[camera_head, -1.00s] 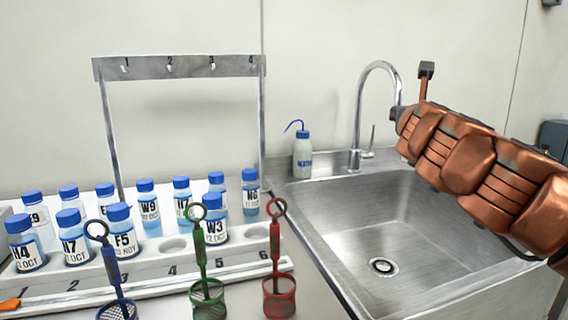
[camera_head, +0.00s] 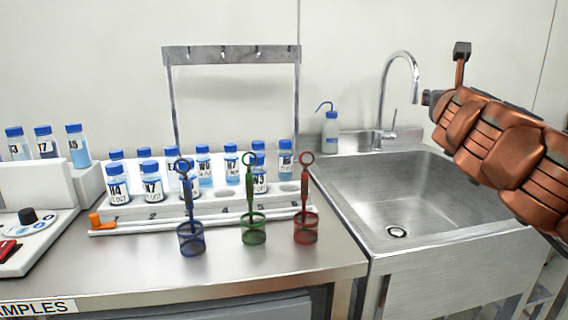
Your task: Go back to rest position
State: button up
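My arm, with copper-coloured links, reaches in from the right edge over the sink in the head view. Its far end (camera_head: 432,98) is beside the faucet, with a small dark block on a copper stem above it. I cannot make out gripper fingers there, so whether my gripper is open or shut does not show. Nothing is visibly held. Three baskets with ring-topped handles stand on the counter: blue (camera_head: 190,238), green (camera_head: 253,228) and red (camera_head: 305,227).
A white rack (camera_head: 140,211) with several blue-capped bottles stands behind the baskets. A hook frame (camera_head: 232,55) rises behind it. The steel sink (camera_head: 450,205), faucet (camera_head: 400,60) and wash bottle (camera_head: 330,130) are right. A white device (camera_head: 35,245) is at left.

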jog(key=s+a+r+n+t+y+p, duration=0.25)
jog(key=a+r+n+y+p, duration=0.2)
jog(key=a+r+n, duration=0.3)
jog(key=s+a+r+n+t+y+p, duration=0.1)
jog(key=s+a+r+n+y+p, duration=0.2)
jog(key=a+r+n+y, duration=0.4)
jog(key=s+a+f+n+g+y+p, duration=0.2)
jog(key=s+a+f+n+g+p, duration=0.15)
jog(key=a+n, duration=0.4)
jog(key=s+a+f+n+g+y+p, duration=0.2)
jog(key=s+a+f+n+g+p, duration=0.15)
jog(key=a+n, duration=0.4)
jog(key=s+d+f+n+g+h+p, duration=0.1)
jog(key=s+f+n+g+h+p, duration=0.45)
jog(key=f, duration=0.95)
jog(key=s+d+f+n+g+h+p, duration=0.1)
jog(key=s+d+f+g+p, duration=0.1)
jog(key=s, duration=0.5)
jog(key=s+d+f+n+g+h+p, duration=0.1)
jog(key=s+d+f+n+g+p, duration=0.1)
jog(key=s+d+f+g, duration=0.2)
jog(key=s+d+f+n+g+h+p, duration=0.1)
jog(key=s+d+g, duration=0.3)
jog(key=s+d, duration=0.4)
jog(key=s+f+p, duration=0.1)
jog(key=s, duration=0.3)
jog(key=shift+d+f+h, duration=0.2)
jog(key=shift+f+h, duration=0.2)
